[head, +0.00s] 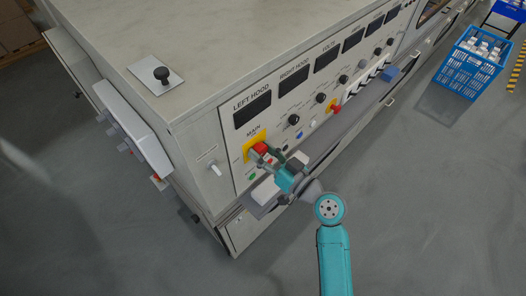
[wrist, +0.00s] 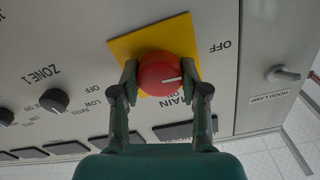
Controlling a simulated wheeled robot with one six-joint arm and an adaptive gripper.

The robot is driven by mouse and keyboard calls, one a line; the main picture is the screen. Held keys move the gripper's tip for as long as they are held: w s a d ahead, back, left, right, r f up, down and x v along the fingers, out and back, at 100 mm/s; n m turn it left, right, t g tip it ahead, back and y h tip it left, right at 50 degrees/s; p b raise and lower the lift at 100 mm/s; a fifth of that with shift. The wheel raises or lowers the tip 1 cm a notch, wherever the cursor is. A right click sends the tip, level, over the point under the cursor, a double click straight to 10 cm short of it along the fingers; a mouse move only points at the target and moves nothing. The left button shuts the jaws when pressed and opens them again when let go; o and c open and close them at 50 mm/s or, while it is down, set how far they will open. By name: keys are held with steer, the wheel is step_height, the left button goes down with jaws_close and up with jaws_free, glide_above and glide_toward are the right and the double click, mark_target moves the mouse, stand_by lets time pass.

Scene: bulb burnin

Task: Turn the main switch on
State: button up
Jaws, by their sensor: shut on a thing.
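The main switch is a round red knob (wrist: 165,74) on a yellow plate (wrist: 183,30), set in the panel under the MAIN label. My gripper (wrist: 167,82) is closed around the knob, one finger on each side. In the head view my gripper (head: 268,158) reaches the panel at the yellow plate (head: 250,141), and the red knob (head: 261,148) is partly hidden by the fingers.
A hood lamp switch (wrist: 284,74) sits to the right in the wrist view. A black zone knob (wrist: 54,100) is to the left. In the head view a red emergency-style button (head: 335,107) and a ledge (head: 345,120) run along the panel. A blue crate (head: 468,68) stands on the floor.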

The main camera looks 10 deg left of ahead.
steer(key=m, duration=0.8)
steer(key=shift+m, duration=0.3)
steer(key=m, duration=0.4)
steer(key=shift+d, duration=0.1)
steer(key=shift+f+m, duration=0.1)
steer(key=shift+m, duration=2.3)
steer(key=o, duration=1.1)
steer(key=shift+o, duration=0.2)
steer(key=shift+d, duration=0.1)
steer(key=v, duration=1.2)
